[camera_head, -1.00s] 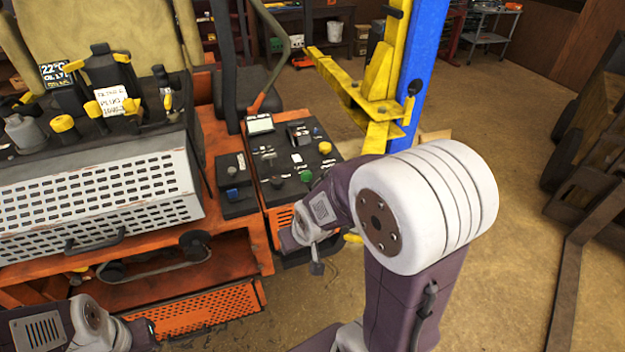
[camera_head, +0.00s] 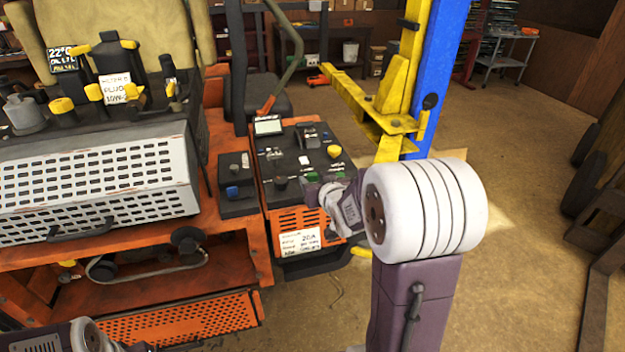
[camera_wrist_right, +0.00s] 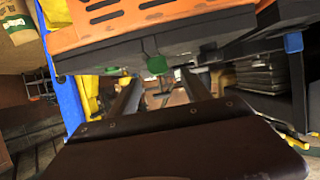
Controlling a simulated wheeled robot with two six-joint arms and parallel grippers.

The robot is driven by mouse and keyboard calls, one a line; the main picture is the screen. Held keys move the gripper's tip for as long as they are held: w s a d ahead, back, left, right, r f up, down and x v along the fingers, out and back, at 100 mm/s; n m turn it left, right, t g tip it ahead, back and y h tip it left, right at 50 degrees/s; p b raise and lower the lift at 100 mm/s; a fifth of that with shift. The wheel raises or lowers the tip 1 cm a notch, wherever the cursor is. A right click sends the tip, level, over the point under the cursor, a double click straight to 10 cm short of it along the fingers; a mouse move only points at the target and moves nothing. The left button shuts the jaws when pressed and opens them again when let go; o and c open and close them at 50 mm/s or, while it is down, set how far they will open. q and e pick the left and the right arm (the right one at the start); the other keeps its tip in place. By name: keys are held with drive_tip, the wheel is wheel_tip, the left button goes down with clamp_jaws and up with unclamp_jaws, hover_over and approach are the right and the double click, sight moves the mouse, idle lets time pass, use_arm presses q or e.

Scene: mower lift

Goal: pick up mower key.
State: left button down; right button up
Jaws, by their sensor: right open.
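I cannot make out the mower key for certain in either view. The mower's black control panel (camera_head: 297,160) carries several knobs and switches. A green knob (camera_head: 311,177) sits near its front right; a green part also shows in the right wrist view (camera_wrist_right: 157,65). My right gripper (camera_head: 316,191) is at the panel's front right corner, partly hidden by its own wrist. In the right wrist view its two dark fingers (camera_wrist_right: 160,84) are apart, with the green part near their tips. My left arm shows at the bottom left edge; its gripper is mostly cut off.
A labelled orange front plate (camera_head: 300,241) lies below the panel. A white perforated cover (camera_head: 95,190) is to the left. A yellow lift arm (camera_head: 385,120) and blue post (camera_head: 436,75) stand just behind my right arm. Open floor lies to the right.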

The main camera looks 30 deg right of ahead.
sight(313, 174)
drive_tip(key=p+x, duration=0.1)
drive_tip(key=x, duration=0.4)
drive_tip(key=shift+w+d, duration=0.15)
drive_tip(key=shift+w, duration=0.2)
drive_tip(key=shift+s+r, duration=0.15)
drive_tip(key=shift+s, duration=0.1)
drive_tip(key=c, duration=0.8)
drive_tip(key=shift+w, duration=0.1)
clamp_jaws()
